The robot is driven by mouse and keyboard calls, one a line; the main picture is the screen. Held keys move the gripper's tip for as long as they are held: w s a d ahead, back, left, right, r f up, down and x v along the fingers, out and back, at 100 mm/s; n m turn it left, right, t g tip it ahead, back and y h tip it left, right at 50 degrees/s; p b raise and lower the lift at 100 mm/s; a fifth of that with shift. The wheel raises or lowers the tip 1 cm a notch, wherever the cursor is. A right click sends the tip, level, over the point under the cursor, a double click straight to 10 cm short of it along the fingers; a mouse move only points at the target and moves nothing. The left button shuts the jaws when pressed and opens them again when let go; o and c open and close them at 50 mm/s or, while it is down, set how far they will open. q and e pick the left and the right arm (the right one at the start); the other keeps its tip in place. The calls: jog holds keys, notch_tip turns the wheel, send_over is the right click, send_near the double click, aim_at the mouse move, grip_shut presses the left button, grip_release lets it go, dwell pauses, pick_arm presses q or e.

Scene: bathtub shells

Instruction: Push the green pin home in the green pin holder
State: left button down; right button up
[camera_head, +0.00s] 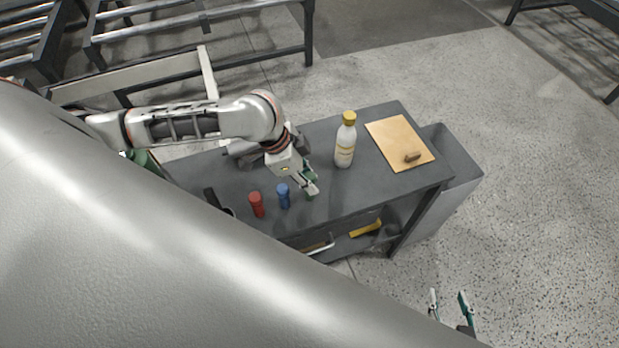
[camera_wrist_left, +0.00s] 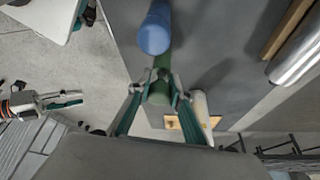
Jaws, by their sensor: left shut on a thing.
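The green pin (camera_wrist_left: 158,94) is between the fingertips of my left gripper (camera_wrist_left: 161,84), which is shut on it. In the head view my left gripper (camera_head: 312,183) is low over the dark tabletop, and only a little green (camera_head: 309,196) shows under its fingers. A green shaft (camera_wrist_left: 163,61) continues behind the pin's head. I cannot tell where pin ends and holder begins, or how deep the pin sits. My right gripper (camera_head: 450,303) is empty, fingers apart, away from the table at the lower right.
A blue pin (camera_head: 283,195) stands close to the left gripper, with a red pin (camera_head: 257,205) beyond it. A white bottle with a yellow cap (camera_head: 345,143) and a wooden board (camera_head: 391,137) with a brown piece (camera_head: 412,157) are right. Tabletop (camera_head: 372,187) before the bottle is clear.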

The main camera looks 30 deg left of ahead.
pick_arm(q)
jog(key=shift+f, duration=0.9)
jog(key=c, duration=1.8)
grip_release()
jog(key=shift+o, duration=0.2)
jog(key=v, duration=1.2)
jog(key=shift+d, duration=0.1)
